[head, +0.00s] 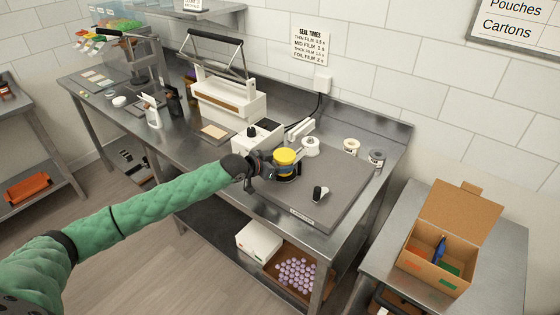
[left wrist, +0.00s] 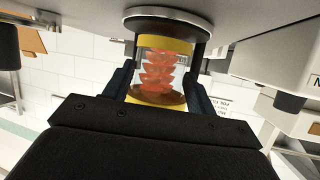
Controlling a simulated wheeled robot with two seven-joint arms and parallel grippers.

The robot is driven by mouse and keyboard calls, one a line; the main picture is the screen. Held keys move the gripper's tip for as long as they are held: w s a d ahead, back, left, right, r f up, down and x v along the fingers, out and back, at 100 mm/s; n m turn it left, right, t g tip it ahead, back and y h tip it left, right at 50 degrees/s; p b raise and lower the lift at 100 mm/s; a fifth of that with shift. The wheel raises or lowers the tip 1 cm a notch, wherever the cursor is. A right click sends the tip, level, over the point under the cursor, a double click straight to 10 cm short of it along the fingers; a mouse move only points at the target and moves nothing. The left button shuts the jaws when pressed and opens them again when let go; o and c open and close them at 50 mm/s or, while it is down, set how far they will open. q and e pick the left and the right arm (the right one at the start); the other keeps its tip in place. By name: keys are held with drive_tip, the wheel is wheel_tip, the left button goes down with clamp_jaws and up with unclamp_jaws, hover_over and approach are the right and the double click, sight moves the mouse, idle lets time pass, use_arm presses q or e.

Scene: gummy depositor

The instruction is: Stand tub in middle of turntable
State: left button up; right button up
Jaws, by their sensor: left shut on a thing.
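The tub (head: 285,157) has a yellow lid and looks upright in the head view. In the left wrist view, which is inverted, the clear tub (left wrist: 162,72) shows orange-red gummies between yellow ends. My left gripper (head: 270,168) is shut on it, with one dark finger on each side. The round turntable (left wrist: 168,20), a grey disc with a dark rim, is right at the tub's end. In the head view only a dark edge of the turntable (head: 287,178) shows below the tub. I cannot tell whether they touch. My right gripper is out of view.
A grey mat (head: 335,178) surrounds the turntable, with a black-knobbed tool (head: 319,194) in front. A white machine (head: 257,140) stands close to the left, and tape rolls (head: 351,147) stand behind. A cardboard box (head: 435,262) is on the right table.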

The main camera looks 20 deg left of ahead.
use_arm(q)
drive_tip(key=shift+f, duration=0.15)
drive_tip(key=o, duration=0.9)
drive_tip(key=shift+o, duration=0.4)
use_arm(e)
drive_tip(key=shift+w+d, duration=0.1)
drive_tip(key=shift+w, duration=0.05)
use_arm(q)
drive_tip(key=shift+s+a, duration=0.1)
drive_tip(key=shift+s, duration=0.05)
drive_tip(key=b+v, duration=0.4)
drive_tip(key=v, duration=0.7)
drive_tip(key=shift+s+r, duration=0.3)
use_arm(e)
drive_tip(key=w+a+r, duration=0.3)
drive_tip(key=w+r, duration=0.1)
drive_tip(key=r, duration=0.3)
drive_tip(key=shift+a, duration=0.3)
use_arm(q)
drive_tip(key=shift+a, duration=0.2)
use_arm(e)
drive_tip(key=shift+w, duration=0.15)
